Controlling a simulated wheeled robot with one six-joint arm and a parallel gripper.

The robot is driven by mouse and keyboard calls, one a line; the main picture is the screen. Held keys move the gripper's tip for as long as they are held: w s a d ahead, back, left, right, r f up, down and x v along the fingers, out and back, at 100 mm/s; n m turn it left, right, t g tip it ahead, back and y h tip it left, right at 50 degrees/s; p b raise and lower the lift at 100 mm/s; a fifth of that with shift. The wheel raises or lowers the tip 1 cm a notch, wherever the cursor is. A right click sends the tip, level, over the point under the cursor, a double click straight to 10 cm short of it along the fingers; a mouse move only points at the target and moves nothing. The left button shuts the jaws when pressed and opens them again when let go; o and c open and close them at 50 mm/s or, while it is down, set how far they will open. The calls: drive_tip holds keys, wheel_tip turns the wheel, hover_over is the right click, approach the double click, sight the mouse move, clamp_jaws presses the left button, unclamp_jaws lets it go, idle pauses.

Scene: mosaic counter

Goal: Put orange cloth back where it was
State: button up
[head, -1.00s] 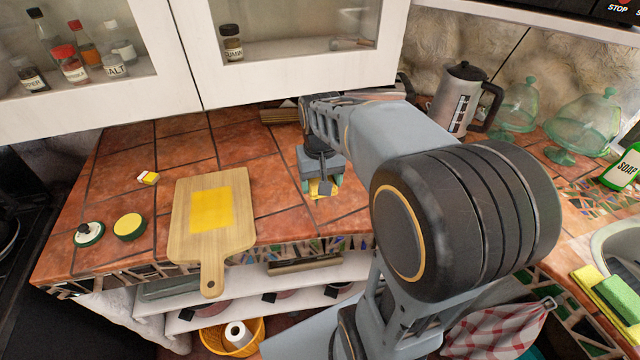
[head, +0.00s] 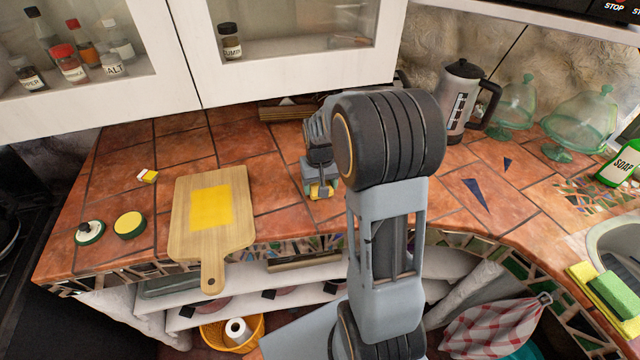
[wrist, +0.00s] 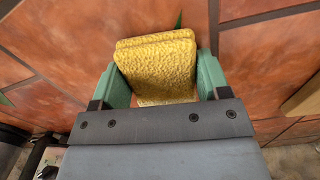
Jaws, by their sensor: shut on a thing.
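A folded, rough-textured cloth, golden yellow to orange (wrist: 158,68), is between the green fingers of my gripper (wrist: 155,85) in the wrist view. The fingers are shut on its two sides. In the head view my gripper (head: 320,190) is over the tiled counter, right of the cutting board, and a little of the cloth (head: 321,193) shows below it. I cannot tell whether the cloth touches the tiles. A flat yellow square (head: 211,207) lies on the wooden cutting board (head: 184,232).
Left of the board are a yellow round item (head: 129,225), a green-and-white round item (head: 89,232) and a small yellow-and-white block (head: 147,176). A coffee pot (head: 462,95) and glass domes stand at the back right. White cabinets (head: 100,100) overhang the counter. Tiles around my gripper look clear.

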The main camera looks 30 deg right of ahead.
drive_tip(key=shift+f, duration=0.15)
drive_tip(key=shift+f, duration=0.15)
drive_tip(key=o, duration=1)
drive_tip(key=shift+c, duration=0.2)
wheel_tip(320, 180, up, 12)
drive_tip(key=s+a+n+t, duration=0.1)
drive_tip(key=s+a+t, duration=0.1)
drive_tip(key=s+a, duration=0.2)
drive_tip(key=s+a+n+t, duration=0.1)
drive_tip(key=s+a, duration=0.4)
drive_tip(key=s, duration=0.5)
drive_tip(key=shift+s+t, duration=0.2)
drive_tip(key=shift+t, duration=0.2)
